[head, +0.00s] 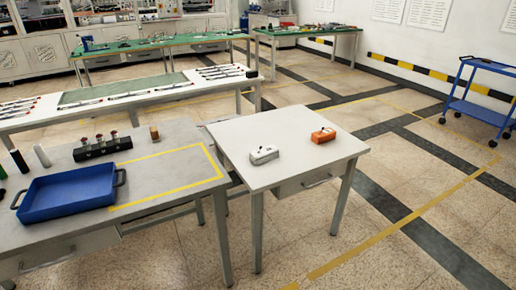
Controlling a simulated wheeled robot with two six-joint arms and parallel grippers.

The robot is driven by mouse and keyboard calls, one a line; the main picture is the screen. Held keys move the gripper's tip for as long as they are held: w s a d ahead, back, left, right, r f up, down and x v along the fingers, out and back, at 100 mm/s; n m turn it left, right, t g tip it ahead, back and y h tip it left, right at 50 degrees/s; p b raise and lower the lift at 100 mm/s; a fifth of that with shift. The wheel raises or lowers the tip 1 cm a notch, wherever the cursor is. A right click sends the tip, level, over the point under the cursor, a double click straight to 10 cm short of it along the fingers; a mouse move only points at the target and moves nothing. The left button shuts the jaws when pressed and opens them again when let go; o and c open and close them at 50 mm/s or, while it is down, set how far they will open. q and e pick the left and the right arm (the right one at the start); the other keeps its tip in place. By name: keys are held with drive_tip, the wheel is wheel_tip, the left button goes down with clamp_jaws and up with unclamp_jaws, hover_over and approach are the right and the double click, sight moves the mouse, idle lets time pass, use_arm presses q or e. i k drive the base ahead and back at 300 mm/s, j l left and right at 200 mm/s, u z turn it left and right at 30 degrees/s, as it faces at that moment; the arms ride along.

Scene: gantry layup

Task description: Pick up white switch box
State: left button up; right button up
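The white switch box (264,155) lies on the small white table (292,174), left of the table's middle. It is a small pale block with dark details on its top that are too small to make out. An orange box (323,135) of similar size lies to its right and a little farther back, apart from it. Nothing touches or covers the white switch box. Neither of my grippers shows in the head view.
A grey table (180,140) at the left holds a blue tray (70,207), a black rack (103,149) and small cylinders. A white bench (30,122) with rods stands behind. A blue cart (482,108) is at the far right. The floor right of the small table is clear.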

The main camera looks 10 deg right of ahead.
sight(269, 153)
drive_tip(key=i+l, duration=0.25)
drive_tip(key=i+l+u, duration=0.15)
drive_tip(key=i+l, duration=0.3)
drive_tip(key=l, duration=0.25)
drive_tip(key=i+l+u, duration=0.15)
drive_tip(key=i+l, duration=0.25)
drive_tip(key=l, duration=0.3)
drive_tip(key=i+l+u, duration=0.15)
drive_tip(key=i+l, duration=0.25)
drive_tip(key=l, duration=0.3)
